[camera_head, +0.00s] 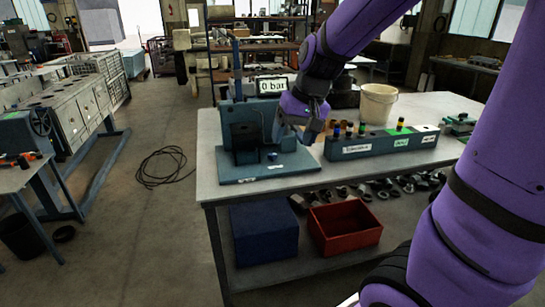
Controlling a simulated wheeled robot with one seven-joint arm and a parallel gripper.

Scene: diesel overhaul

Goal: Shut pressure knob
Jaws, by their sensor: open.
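A blue test stand (245,150) with a flat base sits on the left end of the grey workbench (212,195). Its display (272,86) reads "0 bar". A small dark blue round part (272,156) shows low at its front; I cannot tell if it is the pressure knob. My gripper (297,134) points down at the right side of the stand and overlaps it in the picture. The gripper is open; its fingertips are small and dark here. I cannot tell whether it touches the stand, and it may hide a knob there.
A blue rack (378,147) with coloured-top parts and labels stands to the right of the stand. A cream bucket (378,103) is behind it. A red bin (345,232) and a blue box (265,232) are under the bench. A black cable (165,168) lies on the floor.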

